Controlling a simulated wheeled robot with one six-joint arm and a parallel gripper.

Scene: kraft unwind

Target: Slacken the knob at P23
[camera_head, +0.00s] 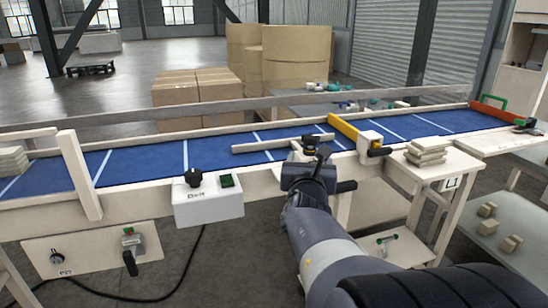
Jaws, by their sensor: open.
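No label reads clearly as P23. A dark round knob (56,257) sits on the pale lower-left panel (92,250), above a small label too small to read surely. A black knob (194,177) stands on the white control box (208,205), beside a green button. A dark, knob-like part (310,143) shows just beyond my gripper (316,160), at the conveyor's near rail. My gripper is open; the wrist partly hides its fingers, and I cannot tell whether it touches that part.
The blue conveyor belt (135,165) runs across the view, with a loose pale bar (283,144) and a yellow crossbar (343,127). A lever (129,258) juts from the lower panel. Stacked pale blocks (427,150) are at right. A black cable (160,296) lies on the floor.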

